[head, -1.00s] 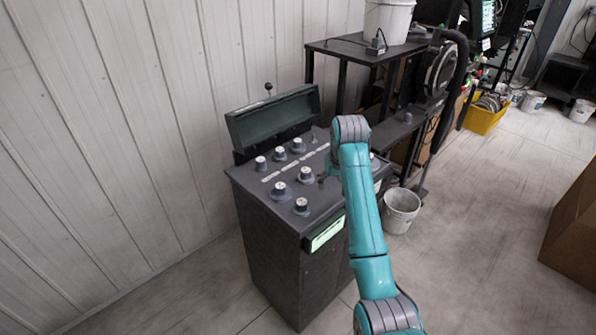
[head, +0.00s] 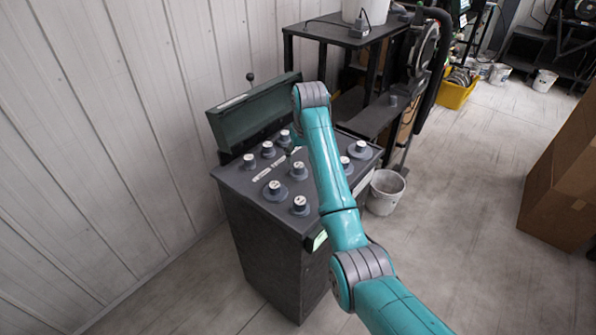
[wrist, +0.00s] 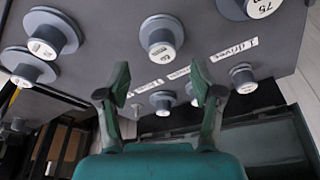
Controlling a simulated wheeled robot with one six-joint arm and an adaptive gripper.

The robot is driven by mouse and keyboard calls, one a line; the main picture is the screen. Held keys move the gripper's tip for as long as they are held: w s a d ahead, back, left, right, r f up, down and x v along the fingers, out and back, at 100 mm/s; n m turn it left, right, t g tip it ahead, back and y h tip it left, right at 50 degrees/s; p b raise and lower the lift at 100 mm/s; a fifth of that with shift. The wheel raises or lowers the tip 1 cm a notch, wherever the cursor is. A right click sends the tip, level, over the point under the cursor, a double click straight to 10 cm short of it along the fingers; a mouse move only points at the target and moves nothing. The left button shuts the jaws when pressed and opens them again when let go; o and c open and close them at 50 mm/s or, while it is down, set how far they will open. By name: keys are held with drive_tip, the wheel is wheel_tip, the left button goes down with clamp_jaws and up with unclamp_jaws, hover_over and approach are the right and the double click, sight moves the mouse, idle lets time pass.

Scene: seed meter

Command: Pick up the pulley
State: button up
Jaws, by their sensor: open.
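Several grey pulleys with white-topped hubs stand on the dark cabinet top (head: 235,178). In the head view, one larger pulley (head: 275,191) is near the front left and a smaller one (head: 300,205) is at the front edge. Others stand at the back and right. My gripper (wrist: 160,90) is open and empty in the wrist view, its two teal fingers apart above the cabinet top. A pulley (wrist: 162,37) lies beyond the fingertips, between their lines. A smaller pulley (wrist: 163,101) shows between the fingers, farther off. The head view does not show my fingers clearly.
A raised green-grey lid or box (head: 255,112) stands along the cabinet's back, near the panelled wall. A dark shelf (head: 345,36) and a white bucket (head: 385,192) are to the right. Cardboard boxes (head: 562,190) stand far right. Floor between is clear.

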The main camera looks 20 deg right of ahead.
sight(299, 165)
drive_tip(key=shift+x, duration=2.75)
drive_tip(key=shift+a, duration=0.1)
drive_tip(key=shift+s, duration=0.1)
clamp_jaws()
